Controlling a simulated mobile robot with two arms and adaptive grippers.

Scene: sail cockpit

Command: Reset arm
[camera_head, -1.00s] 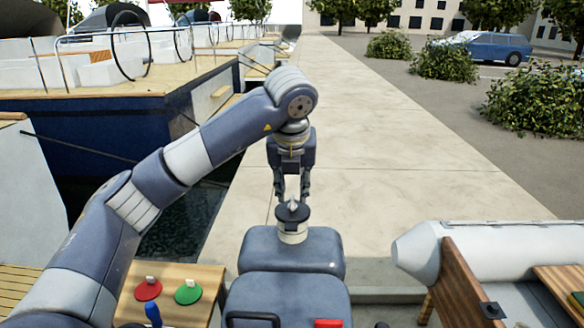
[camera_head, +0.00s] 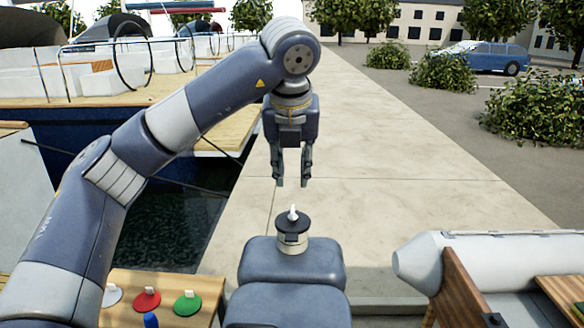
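My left gripper (camera_head: 292,182) points straight down in the head view, above the end of my blue-grey base. Its two fingers are apart with nothing between them. Below the fingertips, with a clear gap, a short white cylinder with a black disc top and a small white knob (camera_head: 292,230) stands upright on the blue-grey body. My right gripper is not in view.
A wooden board at the lower left (camera_head: 122,285) carries a white, a red (camera_head: 147,300) and a green disc (camera_head: 187,304). A grey inflatable dinghy (camera_head: 510,262) lies at the right. A moored boat (camera_head: 60,130) is at the left. The pale quay (camera_head: 380,170) is clear.

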